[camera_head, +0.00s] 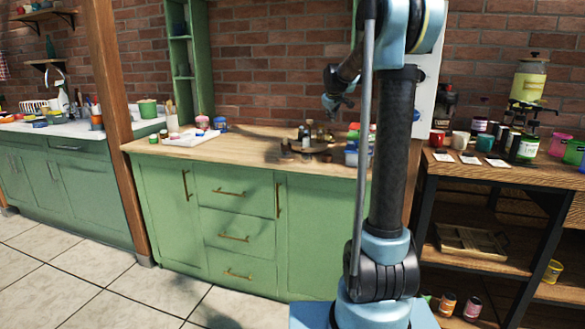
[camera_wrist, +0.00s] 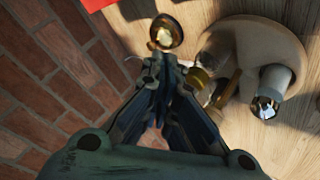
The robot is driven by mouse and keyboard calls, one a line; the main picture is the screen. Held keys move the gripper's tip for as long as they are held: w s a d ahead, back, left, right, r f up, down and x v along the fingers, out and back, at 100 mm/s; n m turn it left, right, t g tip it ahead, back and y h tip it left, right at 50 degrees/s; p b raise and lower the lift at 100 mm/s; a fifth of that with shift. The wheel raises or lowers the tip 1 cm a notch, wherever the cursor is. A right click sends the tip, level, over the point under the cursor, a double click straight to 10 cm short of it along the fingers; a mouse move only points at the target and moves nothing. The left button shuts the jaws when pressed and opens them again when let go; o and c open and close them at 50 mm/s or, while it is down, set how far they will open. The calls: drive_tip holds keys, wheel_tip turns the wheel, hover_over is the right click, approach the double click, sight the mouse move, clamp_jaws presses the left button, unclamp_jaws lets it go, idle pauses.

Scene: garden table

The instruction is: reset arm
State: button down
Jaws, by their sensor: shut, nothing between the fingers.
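My gripper (camera_head: 336,101) is raised in the air above the wooden counter in the head view, in front of the brick wall. In the wrist view my gripper (camera_wrist: 155,70) has its fingers together at the tips, with nothing seen between them. My arm column hides part of the counter's right end in the head view.
A round wooden stand (camera_head: 306,146) with small bottles is on the wooden counter (camera_head: 255,137); it also shows in the wrist view (camera_wrist: 262,38). A white tray (camera_head: 193,139) lies further left. A shelf unit (camera_head: 490,177) with mugs and jars stands right. Tiled floor (camera_head: 60,290) is clear at front left.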

drive_tip(key=s+d+f+m+g, duration=0.1)
drive_tip(key=s+f, duration=0.2)
drive_tip(key=s, duration=0.7)
drive_tip(key=s+f+m+g, duration=0.1)
drive_tip(key=s+f+m, duration=0.15)
drive_tip(key=s, duration=0.75)
drive_tip(key=s+d+f+g, duration=0.1)
drive_tip(key=s+f, duration=0.2)
drive_tip(key=s, duration=0.8)
drive_tip(key=s+f+m+g, duration=0.2)
drive_tip(key=s+f, duration=0.6)
drive_tip(key=s, duration=0.5)
drive_tip(key=s+f+m+g+y, duration=0.1)
drive_tip(key=s+f+m+g, duration=0.1)
drive_tip(key=s+f, duration=0.7)
drive_tip(key=s, duration=0.4)
drive_tip(key=shift+a+f, duration=0.15)
drive_tip(key=shift+a, duration=0.2)
